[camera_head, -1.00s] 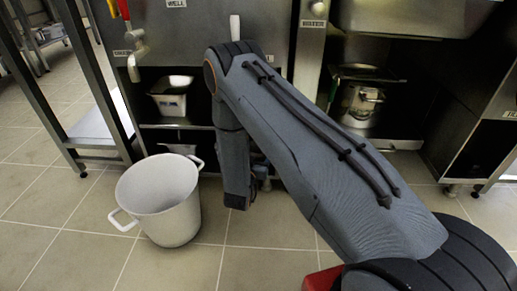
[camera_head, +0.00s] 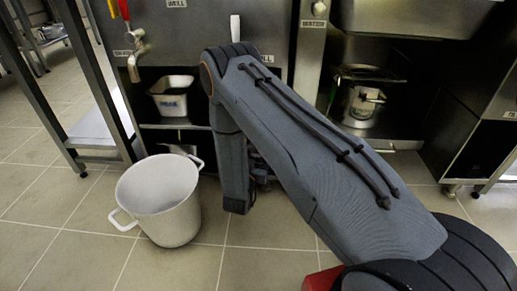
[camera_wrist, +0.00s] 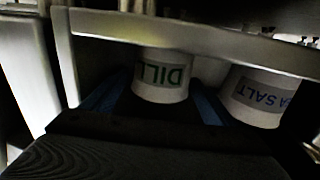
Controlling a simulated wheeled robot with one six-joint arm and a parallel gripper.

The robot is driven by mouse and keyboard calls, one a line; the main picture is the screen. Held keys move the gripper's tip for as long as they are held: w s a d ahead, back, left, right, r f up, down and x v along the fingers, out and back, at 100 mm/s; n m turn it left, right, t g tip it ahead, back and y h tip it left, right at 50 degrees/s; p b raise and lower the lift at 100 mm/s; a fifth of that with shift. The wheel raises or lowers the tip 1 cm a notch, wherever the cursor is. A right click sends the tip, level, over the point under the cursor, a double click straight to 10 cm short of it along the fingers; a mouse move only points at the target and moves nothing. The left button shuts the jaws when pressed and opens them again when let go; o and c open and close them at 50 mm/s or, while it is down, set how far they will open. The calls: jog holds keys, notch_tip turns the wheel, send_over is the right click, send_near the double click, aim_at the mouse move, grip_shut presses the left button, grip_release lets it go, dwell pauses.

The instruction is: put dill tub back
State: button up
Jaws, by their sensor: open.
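The dill tub (camera_wrist: 163,72) is a white tub with a green DILL label, which reads upside down in the wrist view. It is against the pale edge of a shelf (camera_wrist: 200,40). My gripper (camera_wrist: 157,98) is open, with one blue finger on each side of the dill tub. I cannot tell whether the fingers touch it. In the head view my arm hides the gripper and the dill tub.
A white tub labelled sea salt (camera_wrist: 258,97) is close to the right finger in the wrist view. A large white pot (camera_head: 160,200) stands on the floor. A labelled white container (camera_head: 173,96) sits in the counter opening, and a metal pot (camera_head: 362,104) is further right.

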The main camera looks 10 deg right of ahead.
jog(key=p+v, duration=0.3)
jog(key=v, duration=0.3)
jog(key=shift+s+d+f, duration=0.1)
jog(key=shift+s, duration=0.3)
